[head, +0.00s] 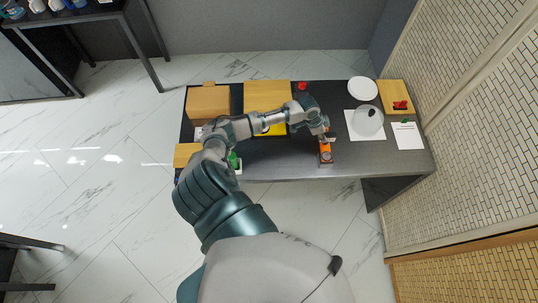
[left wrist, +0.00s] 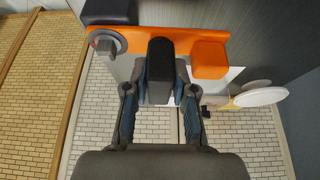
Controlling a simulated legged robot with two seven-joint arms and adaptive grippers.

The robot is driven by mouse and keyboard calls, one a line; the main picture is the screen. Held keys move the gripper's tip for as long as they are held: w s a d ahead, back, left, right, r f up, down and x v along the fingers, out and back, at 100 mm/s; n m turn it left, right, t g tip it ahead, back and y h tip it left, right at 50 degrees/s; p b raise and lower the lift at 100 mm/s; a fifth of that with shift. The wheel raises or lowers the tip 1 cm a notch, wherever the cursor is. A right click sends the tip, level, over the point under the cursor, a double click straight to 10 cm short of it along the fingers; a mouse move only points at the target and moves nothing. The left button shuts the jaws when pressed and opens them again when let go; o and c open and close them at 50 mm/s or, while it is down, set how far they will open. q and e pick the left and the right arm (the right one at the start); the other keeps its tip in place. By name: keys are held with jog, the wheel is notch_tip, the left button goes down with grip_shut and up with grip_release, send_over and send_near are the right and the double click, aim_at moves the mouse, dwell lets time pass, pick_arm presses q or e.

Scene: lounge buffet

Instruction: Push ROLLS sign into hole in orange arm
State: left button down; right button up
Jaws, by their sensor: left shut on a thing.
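The orange arm (head: 326,157) stands near the table's front edge, right of the middle. In the left wrist view, it is a long orange bar (left wrist: 140,42) with a grey ring (left wrist: 104,42) at its left end and a raised orange block (left wrist: 209,60) at its right. My left gripper (head: 325,136) is over the far end of the arm. In the left wrist view, my left gripper (left wrist: 160,88) is shut on a dark rounded piece (left wrist: 161,65), which overlaps the bar. I take this piece for the ROLLS sign; no lettering is readable. The hole is not visible. My right gripper is out of view.
The dark table (head: 280,160) carries wooden boxes (head: 208,102) at left and a wooden board (head: 267,93) at the back. At right are a white plate (head: 362,88), a clear dome (head: 367,121) and a white card (head: 408,136). A red item (head: 302,86) sits at the back.

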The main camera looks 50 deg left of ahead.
pick_arm(q)
jog(key=shift+f, duration=0.25)
jog(key=c, duration=0.9)
grip_release()
jog(key=shift+c, duration=1.3)
jog(key=shift+r+p, duration=0.35)
jog(key=shift+r, duration=3.15)
